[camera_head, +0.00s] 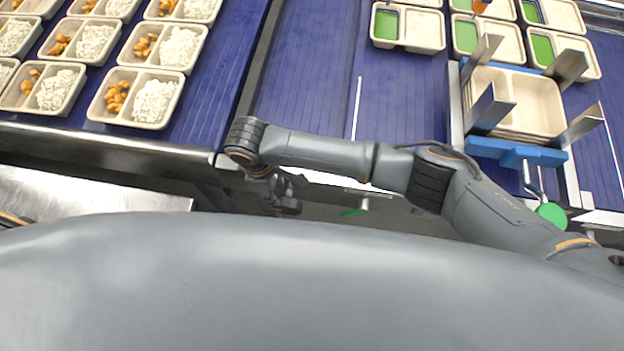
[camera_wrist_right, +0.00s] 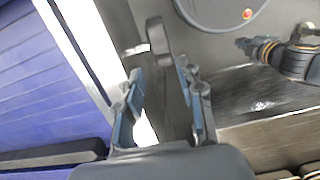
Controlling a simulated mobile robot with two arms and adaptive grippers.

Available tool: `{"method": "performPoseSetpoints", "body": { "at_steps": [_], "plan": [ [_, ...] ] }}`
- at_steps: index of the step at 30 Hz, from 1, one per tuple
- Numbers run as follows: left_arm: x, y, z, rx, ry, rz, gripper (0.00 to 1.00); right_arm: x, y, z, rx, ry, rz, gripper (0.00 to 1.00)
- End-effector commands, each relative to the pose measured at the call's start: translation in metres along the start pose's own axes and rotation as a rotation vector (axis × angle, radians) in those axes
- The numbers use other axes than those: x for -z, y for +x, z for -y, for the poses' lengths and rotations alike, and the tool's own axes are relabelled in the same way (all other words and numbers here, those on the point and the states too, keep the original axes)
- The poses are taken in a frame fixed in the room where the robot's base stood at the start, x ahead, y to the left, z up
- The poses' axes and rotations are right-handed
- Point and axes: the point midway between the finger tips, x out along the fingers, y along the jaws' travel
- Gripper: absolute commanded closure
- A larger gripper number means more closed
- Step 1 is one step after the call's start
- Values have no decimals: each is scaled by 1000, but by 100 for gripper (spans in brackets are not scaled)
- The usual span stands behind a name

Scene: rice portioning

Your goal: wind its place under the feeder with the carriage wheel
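My right gripper (camera_head: 280,195) hangs below the table edge in the head view, partly hidden by my wrist. In the right wrist view its two fingers (camera_wrist_right: 160,78) are apart, with nothing held between them. A dark grey rounded piece (camera_wrist_right: 163,42), seen nearly edge-on, stands just beyond the fingertips; I cannot tell if it is the carriage wheel. A green knob (camera_head: 354,211) shows below my right forearm, and a green disc (camera_head: 551,215) hangs under the blue bracket (camera_head: 515,152) of the tray feeder. The feeder's upright metal guides (camera_head: 490,108) surround a stack of empty trays (camera_head: 535,103).
Trays of rice and orange-brown pieces (camera_head: 152,97) fill the left blue belt (camera_head: 215,85). Trays with green compartments (camera_head: 408,27) stand at the upper right. The middle belt (camera_head: 310,75) is bare. Another dark arm with orange rings (camera_wrist_right: 290,55) shows in the wrist view.

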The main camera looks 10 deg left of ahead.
Motion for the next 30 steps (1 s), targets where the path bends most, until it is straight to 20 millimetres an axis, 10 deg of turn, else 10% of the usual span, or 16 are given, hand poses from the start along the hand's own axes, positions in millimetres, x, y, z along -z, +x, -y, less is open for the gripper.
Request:
{"method": "performPoseSetpoints", "body": {
  "at_steps": [16,30],
  "plan": [
    [1,0,0,0,0,-1,100,-1,96,1,0,1,1,62],
    [3,-23,0,0,0,-1,100,-10,95,-2,-3,0,-374,62]
  ]
}}
